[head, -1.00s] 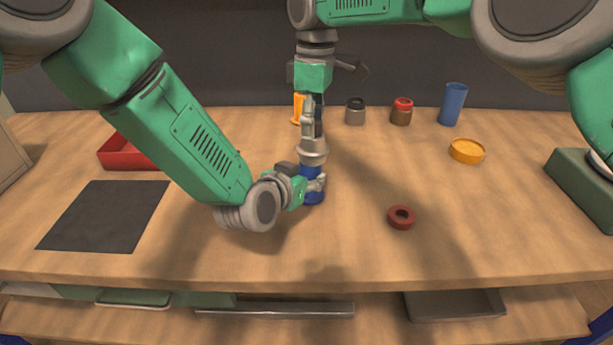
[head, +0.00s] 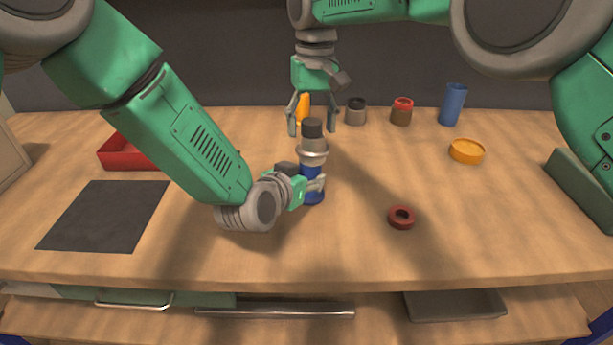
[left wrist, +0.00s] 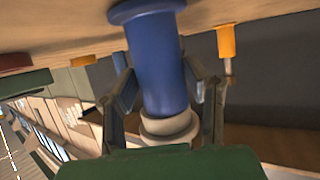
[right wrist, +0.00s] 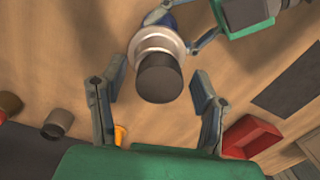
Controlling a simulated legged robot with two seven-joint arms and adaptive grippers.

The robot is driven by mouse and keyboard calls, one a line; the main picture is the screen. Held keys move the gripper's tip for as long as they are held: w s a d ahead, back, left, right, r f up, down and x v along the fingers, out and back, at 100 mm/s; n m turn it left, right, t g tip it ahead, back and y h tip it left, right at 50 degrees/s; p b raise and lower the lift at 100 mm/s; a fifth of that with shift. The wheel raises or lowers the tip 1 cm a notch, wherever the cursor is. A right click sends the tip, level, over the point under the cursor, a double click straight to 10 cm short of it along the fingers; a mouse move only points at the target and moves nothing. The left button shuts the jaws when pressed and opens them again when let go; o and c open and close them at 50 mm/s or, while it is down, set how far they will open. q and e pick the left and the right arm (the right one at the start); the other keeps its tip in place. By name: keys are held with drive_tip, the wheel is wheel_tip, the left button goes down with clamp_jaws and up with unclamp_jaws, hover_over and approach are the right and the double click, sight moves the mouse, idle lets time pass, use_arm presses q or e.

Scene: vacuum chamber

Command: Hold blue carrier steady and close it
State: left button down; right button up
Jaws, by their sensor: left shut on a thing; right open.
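The blue carrier (head: 313,192) stands upright near the table's middle. Its blue body also shows in the left wrist view (left wrist: 158,65). A pale metal collar and a dark cylindrical top (head: 312,128) sit over the body; the dark top also shows in the right wrist view (right wrist: 158,78). I cannot tell how tightly the top is seated. My left gripper (head: 314,184) is shut around the blue body from the left. My right gripper (head: 312,122) points down with fingers spread, empty, around or just above the dark top's height, apart from it.
A dark red ring (head: 401,217) lies right of the carrier, with an orange dish (head: 467,151) farther right. A grey jar (head: 355,112), a red-topped jar (head: 402,112) and a blue cup (head: 452,104) stand behind. A red tray (head: 117,154) and black mat (head: 104,215) are left.

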use_arm(q)
drive_tip(key=shift+s+f, duration=0.1)
drive_tip(key=shift+f, duration=0.2)
use_arm(e)
drive_tip(key=shift+w+r, duration=0.1)
drive_tip(key=shift+r, duration=2.05)
drive_tip(key=shift+c, duration=0.5)
drive_tip(key=shift+a+r+n, duration=0.1)
drive_tip(key=shift+r+n, duration=0.3)
drive_tip(key=shift+n, duration=0.3)
use_arm(q)
drive_tip(key=shift+a, duration=0.1)
use_arm(e)
drive_tip(key=r+n, duration=0.1)
drive_tip(key=n, duration=0.1)
drive_tip(key=shift+w+r+n, duration=0.1)
drive_tip(key=shift+r+n, duration=0.2)
drive_tip(key=shift+r, duration=0.05)
drive_tip(key=shift+w+r+n, duration=0.1)
drive_tip(key=shift+r+n, duration=0.4)
drive_tip(key=shift+n, duration=0.4)
drive_tip(key=shift+f, duration=0.1)
drive_tip(key=shift+s+f, duration=0.15)
drive_tip(key=shift+f, duration=1.85)
drive_tip(key=shift+s+f, duration=0.1)
drive_tip(key=shift+f, duration=1.85)
